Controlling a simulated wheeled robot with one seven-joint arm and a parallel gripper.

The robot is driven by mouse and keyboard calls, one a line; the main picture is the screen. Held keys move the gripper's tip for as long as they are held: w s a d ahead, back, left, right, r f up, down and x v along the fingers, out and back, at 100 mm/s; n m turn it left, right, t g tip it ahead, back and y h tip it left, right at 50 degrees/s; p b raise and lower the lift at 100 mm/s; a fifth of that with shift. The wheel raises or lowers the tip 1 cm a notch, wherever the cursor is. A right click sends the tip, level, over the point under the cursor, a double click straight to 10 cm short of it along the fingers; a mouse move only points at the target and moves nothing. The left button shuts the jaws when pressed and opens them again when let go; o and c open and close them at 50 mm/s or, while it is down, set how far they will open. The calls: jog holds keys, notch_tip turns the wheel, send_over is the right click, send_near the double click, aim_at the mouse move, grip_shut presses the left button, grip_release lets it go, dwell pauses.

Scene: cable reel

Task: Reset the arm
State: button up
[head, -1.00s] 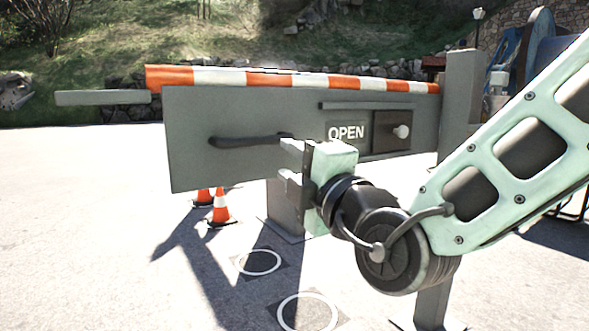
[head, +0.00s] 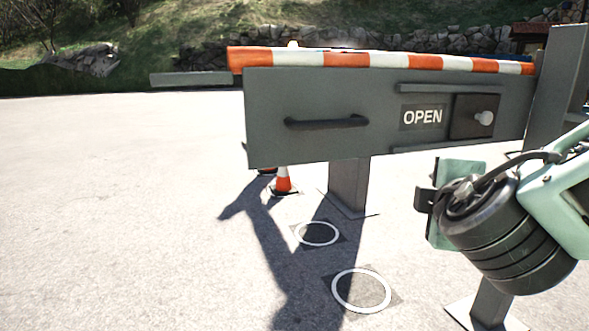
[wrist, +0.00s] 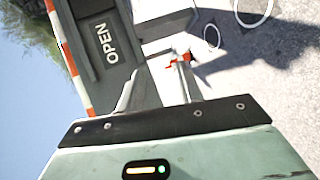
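My gripper (head: 424,200) is at the right of the head view, below and in front of the grey barrier panel (head: 290,98), with clear space between it and the black handle (head: 326,122). In the wrist view my gripper (wrist: 157,88) shows two fingers spread apart with nothing held between them. The panel carries an OPEN sign (head: 422,117) and a pale round knob (head: 484,118) on a dark plate. The sign also shows sideways in the wrist view (wrist: 106,42). Part of my arm is cut off by the right edge of the head view.
An orange and white striped bar (head: 345,60) runs along the panel's top. A grey post (head: 348,186) stands under the panel, with an orange traffic cone (head: 284,181) beside it. White rings (head: 361,291) mark the ground. The pavement at left is clear.

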jog(key=s+d+f+m+g+p, duration=0.2)
jog(key=s+f+m+g+p, duration=0.3)
jog(key=s+g, duration=0.4)
jog(key=s+a+f+m+g+y+p, duration=0.25)
jog(key=s+a+g+y, duration=0.2)
jog(key=s+a, duration=0.6)
notch_tip(320, 180, up, 39)
jog(key=p, duration=3.8)
jog(key=shift+s+d, duration=0.25)
jog(key=shift+s, duration=0.1)
jog(key=shift+f+n+g, duration=0.15)
jog(key=shift+n+g, duration=0.1)
